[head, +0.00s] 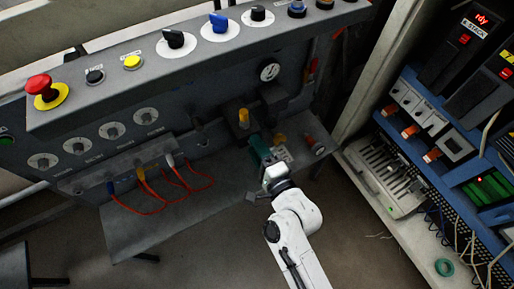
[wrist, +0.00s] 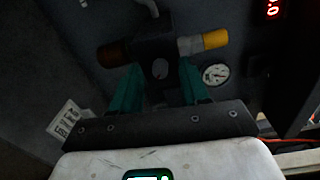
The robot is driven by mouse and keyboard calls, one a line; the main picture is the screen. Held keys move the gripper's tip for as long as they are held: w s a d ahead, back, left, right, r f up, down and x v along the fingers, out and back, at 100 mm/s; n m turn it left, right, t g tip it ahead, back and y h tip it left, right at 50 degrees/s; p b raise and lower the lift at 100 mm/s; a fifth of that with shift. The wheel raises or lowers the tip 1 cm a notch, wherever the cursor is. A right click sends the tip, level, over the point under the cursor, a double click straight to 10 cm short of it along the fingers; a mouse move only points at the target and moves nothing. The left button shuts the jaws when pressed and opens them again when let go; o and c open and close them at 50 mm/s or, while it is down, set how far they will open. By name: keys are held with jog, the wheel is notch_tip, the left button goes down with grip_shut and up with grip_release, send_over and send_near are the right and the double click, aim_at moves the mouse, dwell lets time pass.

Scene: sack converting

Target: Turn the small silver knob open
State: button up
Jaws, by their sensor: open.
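A small silver knob (wrist: 160,68) sits on the face of a dark valve block (wrist: 155,48) in the wrist view. The block has a yellow end piece at one side and a dark brownish one at the other. My gripper (wrist: 160,76) is open, with one teal finger on each side of the knob as seen from the wrist. I see no clear contact, and cannot tell how far the fingertips are from it. In the head view my gripper (head: 260,150) is at the lower part of the grey panel, and I cannot make out this knob there.
A round gauge (wrist: 216,74) is right of the valve block in the wrist view. A white label (wrist: 66,121) lies at left. In the head view, red cables (head: 150,207) hang left of my gripper, below several dials. A blue rack (head: 450,165) stands at right.

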jog(key=v, duration=1)
jog(key=shift+s+d, duration=0.2)
jog(key=shift+s, duration=0.15)
